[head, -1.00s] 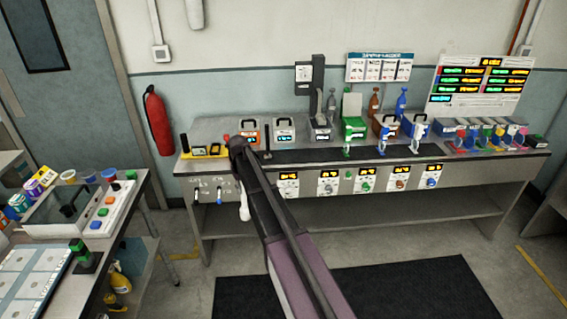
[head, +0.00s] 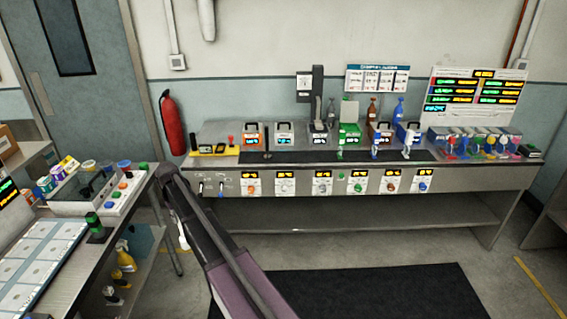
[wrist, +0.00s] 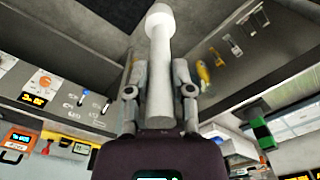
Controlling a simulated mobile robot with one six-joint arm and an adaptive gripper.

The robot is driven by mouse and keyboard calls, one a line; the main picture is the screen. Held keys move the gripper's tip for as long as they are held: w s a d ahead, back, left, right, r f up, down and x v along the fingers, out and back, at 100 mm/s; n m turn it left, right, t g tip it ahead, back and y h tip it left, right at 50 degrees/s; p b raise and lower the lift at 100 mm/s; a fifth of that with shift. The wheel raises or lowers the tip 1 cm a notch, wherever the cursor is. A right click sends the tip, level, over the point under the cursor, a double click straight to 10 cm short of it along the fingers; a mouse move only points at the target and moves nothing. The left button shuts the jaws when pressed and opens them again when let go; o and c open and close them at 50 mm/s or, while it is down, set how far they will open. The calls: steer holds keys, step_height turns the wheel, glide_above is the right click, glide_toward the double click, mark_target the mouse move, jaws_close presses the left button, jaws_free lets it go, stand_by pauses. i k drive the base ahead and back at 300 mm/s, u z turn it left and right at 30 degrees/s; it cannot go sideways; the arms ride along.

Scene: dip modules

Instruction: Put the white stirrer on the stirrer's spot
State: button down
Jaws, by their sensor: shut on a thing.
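The white stirrer (wrist: 159,75) is a pale rod with a wider round end, seen large in the middle of the wrist view. My gripper (wrist: 159,90) is shut on its shaft, one finger on each side. In the head view my arm hides most of the gripper, and only a small white piece, seemingly the stirrer (head: 183,241), shows beside the arm, below the long bench's left end. I cannot tell for sure which place is the stirrer's spot. Small hanging fittings (head: 210,188) show on the bench's left front panel; they also show in the wrist view (wrist: 88,103).
The long bench (head: 455,177) carries coloured modules, a black strip and several front dials. A side table (head: 75,265) at left holds tubs, a tray and buttons. A yellow spray bottle (head: 125,258) stands on its lower shelf. A dark mat (head: 400,295) lies on open floor.

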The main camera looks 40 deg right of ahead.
mark_target(304, 157)
steer(key=k, duration=0.2)
steer(key=u, duration=0.1)
steer(key=i, duration=1.15)
steer(key=z, duration=0.45)
steer(key=i, duration=0.5)
steer(key=z, duration=0.95)
steer(key=i, duration=0.7)
steer(key=z, duration=0.5)
